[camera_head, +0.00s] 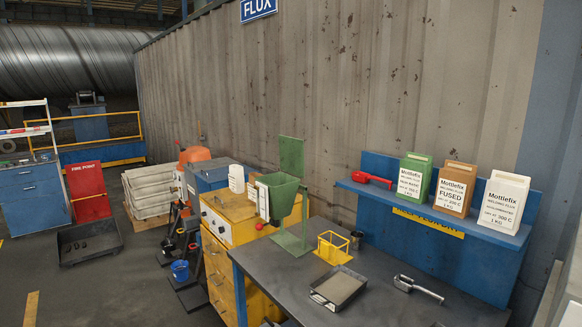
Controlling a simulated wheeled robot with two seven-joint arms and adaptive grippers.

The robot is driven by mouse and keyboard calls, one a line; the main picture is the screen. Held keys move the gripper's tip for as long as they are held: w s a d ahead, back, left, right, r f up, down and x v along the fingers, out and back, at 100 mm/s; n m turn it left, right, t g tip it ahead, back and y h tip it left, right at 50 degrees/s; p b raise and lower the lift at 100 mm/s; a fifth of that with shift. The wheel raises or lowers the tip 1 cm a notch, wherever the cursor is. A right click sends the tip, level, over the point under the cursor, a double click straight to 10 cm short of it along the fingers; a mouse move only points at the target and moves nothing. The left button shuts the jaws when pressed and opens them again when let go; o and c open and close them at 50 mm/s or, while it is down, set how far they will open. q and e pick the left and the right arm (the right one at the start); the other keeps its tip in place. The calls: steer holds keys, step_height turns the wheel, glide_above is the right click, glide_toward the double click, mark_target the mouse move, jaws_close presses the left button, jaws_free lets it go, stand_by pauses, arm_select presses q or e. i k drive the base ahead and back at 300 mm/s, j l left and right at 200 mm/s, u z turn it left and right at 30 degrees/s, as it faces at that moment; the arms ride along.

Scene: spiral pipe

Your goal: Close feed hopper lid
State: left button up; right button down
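The green feed hopper (278,195) stands on a green stand at the back left of the dark workbench (400,300). Its lid (291,157) is a flat green panel that stands upright at the hopper's back edge, so the hopper is open at the top. The inside of the hopper is mostly hidden from this angle.
A yellow wire holder (333,248), a dark cup (356,240), a grey tray (338,288) and a metal scoop (418,288) are on the bench. A blue shelf (432,212) holds flux cartons and a red tool (372,179). A yellow cabinet (228,262) stands left of the bench.

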mark_target(291, 150)
steer(key=i+j, duration=0.9)
steer(key=j, duration=0.15)
steer(key=l+z, duration=0.05)
